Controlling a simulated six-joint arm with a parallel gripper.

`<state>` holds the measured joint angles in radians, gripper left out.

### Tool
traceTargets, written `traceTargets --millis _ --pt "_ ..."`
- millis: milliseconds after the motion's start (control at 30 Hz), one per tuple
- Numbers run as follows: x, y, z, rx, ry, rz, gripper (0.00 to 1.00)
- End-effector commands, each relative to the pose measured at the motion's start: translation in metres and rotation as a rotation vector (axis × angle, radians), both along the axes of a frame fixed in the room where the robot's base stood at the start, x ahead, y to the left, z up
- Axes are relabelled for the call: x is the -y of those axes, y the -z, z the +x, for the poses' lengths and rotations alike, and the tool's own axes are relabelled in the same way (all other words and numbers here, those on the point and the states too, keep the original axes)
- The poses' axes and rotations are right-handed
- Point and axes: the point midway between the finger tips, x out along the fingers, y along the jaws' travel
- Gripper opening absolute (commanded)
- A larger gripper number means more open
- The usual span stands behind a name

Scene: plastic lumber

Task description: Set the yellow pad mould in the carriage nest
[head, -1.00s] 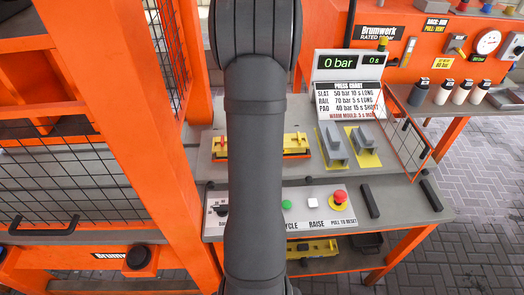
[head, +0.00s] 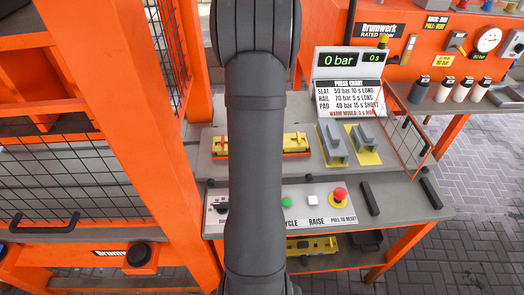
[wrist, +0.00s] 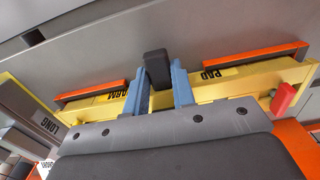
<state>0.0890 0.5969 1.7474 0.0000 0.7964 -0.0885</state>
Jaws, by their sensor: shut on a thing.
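The yellow pad mould (wrist: 215,85) lies lengthwise across the wrist view, with a PAD label on its right part and another label on its left. My gripper (wrist: 158,72) has its two blue fingers shut on the mould's black upright handle (wrist: 156,66). Orange strips (wrist: 262,60) run along the mould's far edge, with more orange at its right end; they look like the carriage nest. I cannot tell whether the mould is fully seated. In the head view the mould's ends (head: 296,141) show either side of my arm, which hides its middle and my gripper.
Right of the mould stand grey blocks on yellow plates (head: 368,150). In front is a control panel with a red stop button (head: 339,194). Another yellow piece (head: 316,246) lies on the lower shelf.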

Motion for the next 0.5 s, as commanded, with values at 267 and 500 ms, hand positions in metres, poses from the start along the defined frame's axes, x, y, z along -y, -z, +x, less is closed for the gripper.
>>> traceTargets --millis 267,500 --pt "0.0001 0.0016 0.0012 0.004 0.0 0.0 0.0" --pt "0.0001 0.0018 0.0009 0.003 0.0 0.0 0.49"
